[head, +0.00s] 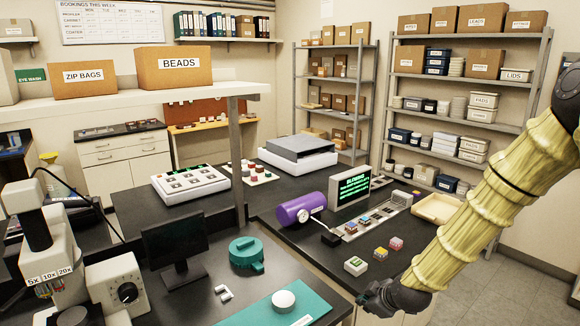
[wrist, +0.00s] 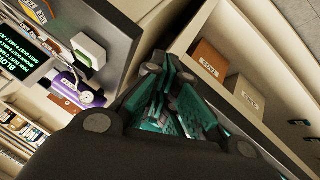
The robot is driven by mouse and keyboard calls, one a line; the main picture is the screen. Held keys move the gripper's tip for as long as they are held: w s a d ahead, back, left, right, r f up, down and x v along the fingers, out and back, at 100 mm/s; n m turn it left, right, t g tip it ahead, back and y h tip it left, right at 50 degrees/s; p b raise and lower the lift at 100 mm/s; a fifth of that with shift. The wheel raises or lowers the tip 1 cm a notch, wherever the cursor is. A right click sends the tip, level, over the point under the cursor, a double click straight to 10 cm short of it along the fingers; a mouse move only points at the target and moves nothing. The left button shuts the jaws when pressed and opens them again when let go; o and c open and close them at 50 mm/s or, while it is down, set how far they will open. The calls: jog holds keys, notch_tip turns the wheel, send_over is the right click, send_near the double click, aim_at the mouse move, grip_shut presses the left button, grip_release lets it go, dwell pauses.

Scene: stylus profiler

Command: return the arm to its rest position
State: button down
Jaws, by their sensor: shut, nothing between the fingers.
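My arm (head: 492,190), in a pale yellow ribbed sleeve, slants across the right side of the head view from upper right to lower centre. My gripper (head: 372,298) is at its lower end, by the front edge of the right-hand bench, partly cut from clear view by its dark colour. In the wrist view my gripper (wrist: 168,92) shows teal finger pads drawn together, with nothing held between them. The rest position itself is not marked in either view.
Near the gripper, a white box with a green top (head: 355,266) stands on the dark bench (head: 400,262). Small coloured blocks (head: 396,243), a purple cylinder (head: 300,208), a screen (head: 349,188) and a beige tray (head: 436,208) are behind. Grey shelving (head: 545,50) stands beyond the arm.

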jog(key=s+f+m+g, duration=0.2)
jog(key=s+f+m, duration=0.1)
jog(key=s+f, duration=0.85)
jog(key=s+f+m+g+h, duration=0.1)
jog(key=s+f, duration=0.4)
jog(key=s, duration=0.5)
jog(key=s+f+m+g, duration=0.2)
jog(key=s+f+m, duration=0.2)
jog(key=s, duration=0.7)
jog(key=s+d+f+m+g+h, duration=0.1)
jog(key=s+f+m+g, duration=0.1)
jog(key=s+f, duration=0.4)
jog(key=s+m+b, duration=0.1)
jog(key=s, duration=0.3)
jog(key=shift+s+h, duration=0.3)
jog(key=shift+s, duration=0.1)
jog(key=shift+f, duration=0.1)
